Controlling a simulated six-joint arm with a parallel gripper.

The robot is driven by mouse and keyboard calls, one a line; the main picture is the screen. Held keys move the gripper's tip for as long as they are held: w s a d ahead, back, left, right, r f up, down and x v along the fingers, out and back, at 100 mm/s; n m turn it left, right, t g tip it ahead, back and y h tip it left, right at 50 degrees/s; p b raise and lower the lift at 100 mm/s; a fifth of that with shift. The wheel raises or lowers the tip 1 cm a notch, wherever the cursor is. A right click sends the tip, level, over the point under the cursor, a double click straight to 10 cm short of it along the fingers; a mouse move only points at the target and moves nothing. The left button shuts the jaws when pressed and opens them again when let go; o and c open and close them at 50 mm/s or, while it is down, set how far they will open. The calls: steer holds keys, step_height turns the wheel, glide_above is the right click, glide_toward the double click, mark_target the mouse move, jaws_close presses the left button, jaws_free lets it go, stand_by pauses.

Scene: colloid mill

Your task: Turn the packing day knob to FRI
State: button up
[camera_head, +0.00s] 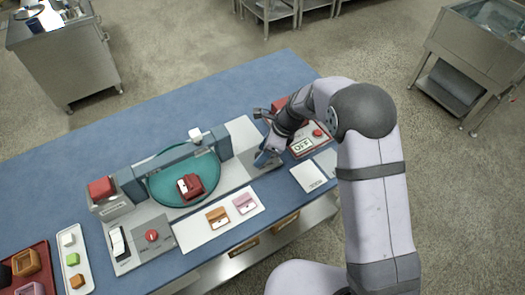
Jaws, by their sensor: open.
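My gripper (265,158) is open, pointing down low over the right end of a grey panel (243,137) on the blue table. My wrist and fingers cover much of that end, and I cannot tell whether they touch anything there. No knob marked with days can be made out; one under my gripper would be hidden. A round red knob or button (152,236) sits on a separate grey panel (135,247) at front left, apart from my gripper. The lettering is too small to read, and FRI is not legible.
A teal round plate (168,189) under a blue-grey bridge holds a dark red item (190,186). A white board (200,235) carries orange and pink items. An OFF card (303,146) lies right of my gripper. Trays (92,278) stand front left. The table's back left is clear.

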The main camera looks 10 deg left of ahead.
steer(key=c, duration=1.1)
steer(key=shift+o, duration=0.2)
